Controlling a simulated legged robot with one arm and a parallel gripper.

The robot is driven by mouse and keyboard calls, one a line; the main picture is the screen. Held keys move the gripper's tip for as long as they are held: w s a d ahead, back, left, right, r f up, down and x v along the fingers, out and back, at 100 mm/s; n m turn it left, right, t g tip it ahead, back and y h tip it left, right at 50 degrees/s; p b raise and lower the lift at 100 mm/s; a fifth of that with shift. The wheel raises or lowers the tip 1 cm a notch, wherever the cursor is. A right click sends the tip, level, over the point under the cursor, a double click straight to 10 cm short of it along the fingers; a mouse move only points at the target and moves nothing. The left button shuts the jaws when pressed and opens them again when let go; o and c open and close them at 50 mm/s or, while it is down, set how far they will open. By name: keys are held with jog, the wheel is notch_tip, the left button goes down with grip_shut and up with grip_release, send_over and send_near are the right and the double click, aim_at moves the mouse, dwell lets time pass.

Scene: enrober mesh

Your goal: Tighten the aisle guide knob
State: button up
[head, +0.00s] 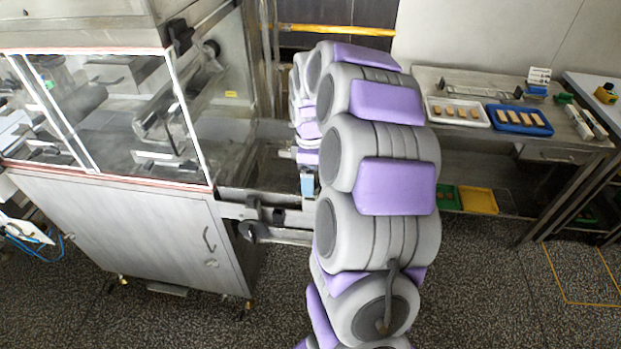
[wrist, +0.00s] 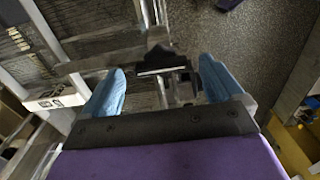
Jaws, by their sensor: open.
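My gripper (wrist: 162,72) is open, with its two blue fingers spread apart in the wrist view. Between and just beyond the fingertips is a dark clamp-like part (wrist: 160,57) on a metal rail; I cannot tell whether it is the guide knob. Nothing is visibly held. In the head view my gripper (head: 307,183) points down above the metal rails at the machine's right side, partly hidden by my arm. A dark round knob (head: 247,231) sits on the lower rail, left of my gripper. My arm hides the rails' right ends.
The glass-sided machine (head: 120,220) fills the left. A steel table (head: 440,82) at the back right carries a white tray (head: 432,112) and a blue tray (head: 494,122) of brown pieces. Speckled floor (head: 480,290) is open at the front right.

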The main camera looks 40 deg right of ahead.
jog(key=shift+f, duration=0.6)
jog(key=shift+c, duration=0.4)
jog(key=c, duration=1)
jog(key=shift+o, duration=0.2)
